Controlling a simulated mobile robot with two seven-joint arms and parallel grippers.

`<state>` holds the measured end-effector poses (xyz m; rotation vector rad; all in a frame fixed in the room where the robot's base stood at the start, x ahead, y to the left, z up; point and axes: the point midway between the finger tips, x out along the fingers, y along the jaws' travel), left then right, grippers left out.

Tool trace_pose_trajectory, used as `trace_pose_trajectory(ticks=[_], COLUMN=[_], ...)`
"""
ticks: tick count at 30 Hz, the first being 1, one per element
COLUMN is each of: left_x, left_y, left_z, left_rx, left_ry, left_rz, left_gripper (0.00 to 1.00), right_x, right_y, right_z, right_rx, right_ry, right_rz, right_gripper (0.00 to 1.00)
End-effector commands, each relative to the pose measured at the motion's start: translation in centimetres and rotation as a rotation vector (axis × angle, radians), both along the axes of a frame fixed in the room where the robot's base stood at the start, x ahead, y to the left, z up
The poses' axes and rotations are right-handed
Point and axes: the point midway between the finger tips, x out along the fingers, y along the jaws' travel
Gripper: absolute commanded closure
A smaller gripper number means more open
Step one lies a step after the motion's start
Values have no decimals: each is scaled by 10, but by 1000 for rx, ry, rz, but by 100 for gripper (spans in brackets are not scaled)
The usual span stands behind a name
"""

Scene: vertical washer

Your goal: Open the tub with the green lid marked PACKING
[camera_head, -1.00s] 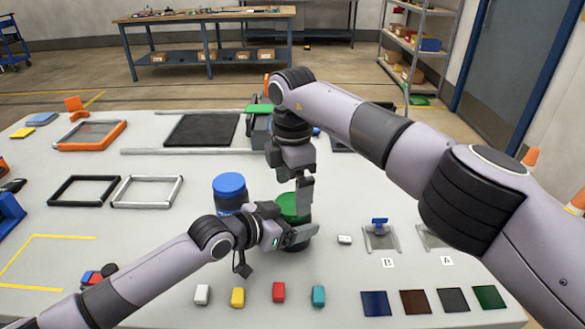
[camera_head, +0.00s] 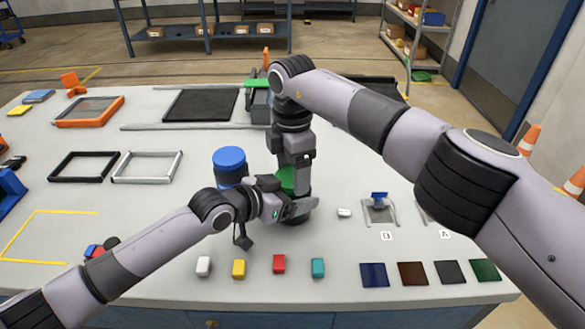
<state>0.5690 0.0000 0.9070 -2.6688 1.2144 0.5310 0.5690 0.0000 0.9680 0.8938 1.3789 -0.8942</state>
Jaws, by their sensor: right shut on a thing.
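The tub with the green lid (camera_head: 285,179) stands upright on the table, mostly hidden behind my two grippers; its marking cannot be read. My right gripper (camera_head: 300,188) points down from above and is shut on the green lid. My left gripper (camera_head: 303,208) reaches in from the left at the height of the tub's dark body, one finger showing in front of it. Whether it is shut on the body cannot be told. A tub with a blue lid (camera_head: 229,162) stands just left and behind.
Small white, yellow, red and teal blocks (camera_head: 279,264) lie along the front. Coloured squares (camera_head: 430,275) lie at the front right. A small white block (camera_head: 344,213) and a blue-handled part (camera_head: 379,200) lie right of the tub. Frames (camera_head: 83,167) lie at the left.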

Motion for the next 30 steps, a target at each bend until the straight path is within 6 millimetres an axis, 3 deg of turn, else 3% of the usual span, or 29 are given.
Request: trace_pose_trajectory(ticks=[16, 21, 30], left_x=[0, 0, 0], left_y=[0, 0, 0], left_z=[0, 0, 0], left_rx=[0, 0, 1], left_ry=[0, 0, 1], left_rz=[0, 0, 0], left_gripper=[99, 99, 99], right_x=[0, 0, 0], right_y=[1, 1, 1], right_z=[1, 1, 1], right_rx=[1, 2, 2], right_ry=[-1, -1, -1], right_rz=[761, 860, 866], right_gripper=[63, 63, 63])
